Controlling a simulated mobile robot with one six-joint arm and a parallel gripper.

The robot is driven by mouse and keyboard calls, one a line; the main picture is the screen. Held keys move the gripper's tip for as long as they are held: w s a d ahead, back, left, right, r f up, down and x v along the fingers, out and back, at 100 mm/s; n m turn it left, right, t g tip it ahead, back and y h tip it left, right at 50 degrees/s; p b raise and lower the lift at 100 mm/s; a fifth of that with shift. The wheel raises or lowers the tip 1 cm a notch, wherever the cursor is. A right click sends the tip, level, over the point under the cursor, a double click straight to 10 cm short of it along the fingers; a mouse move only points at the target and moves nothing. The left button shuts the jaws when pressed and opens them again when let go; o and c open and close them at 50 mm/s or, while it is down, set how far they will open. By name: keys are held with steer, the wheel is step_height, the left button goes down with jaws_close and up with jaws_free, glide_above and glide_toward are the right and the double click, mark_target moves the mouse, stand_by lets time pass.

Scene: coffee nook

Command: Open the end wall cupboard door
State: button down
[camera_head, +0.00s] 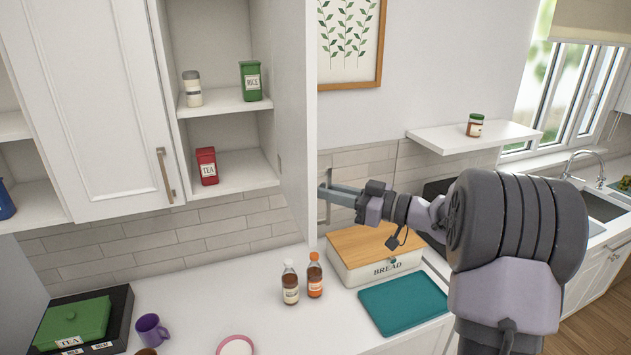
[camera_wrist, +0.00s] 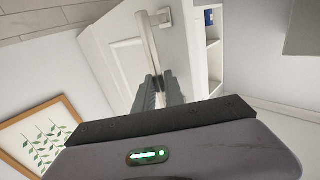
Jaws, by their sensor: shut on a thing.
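The end wall cupboard door (camera_head: 297,110) stands swung well out from its cupboard, and its inner face shows in the head view. Its white panelled outer face (camera_wrist: 128,62) shows in the wrist view. The metal bar handle (camera_wrist: 148,40) is on that outer face; in the head view it (camera_head: 324,207) shows just past the door's edge. My gripper (camera_head: 330,190) is at the handle, on the door's right side. In the wrist view my gripper's fingers (camera_wrist: 158,90) are shut on the handle's near end.
Below stand two bottles (camera_head: 290,283), a bread box (camera_head: 372,250) and a teal board (camera_head: 404,302). A wall shelf (camera_head: 470,137) is at right.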

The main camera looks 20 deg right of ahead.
steer(key=shift+w+d+r+n+y+p, duration=0.1)
steer(key=shift+d+r+n+y+p, duration=0.1)
steer(key=shift+d, duration=0.2)
steer(key=shift+w+d+r+n+y+p, duration=0.1)
steer(key=shift+d+p, duration=0.1)
steer(key=shift+d, duration=0.15)
steer(key=c, duration=1.5)
jaws_free()
steer(key=shift+f+g, duration=0.1)
steer(key=shift+g, duration=0.2)
steer(key=shift+w+a+f, duration=0.1)
steer(key=shift+a, duration=0.05)
steer(key=b+v, duration=0.1)
steer(key=v, duration=1.6)
steer(key=shift+s+d, duration=0.25)
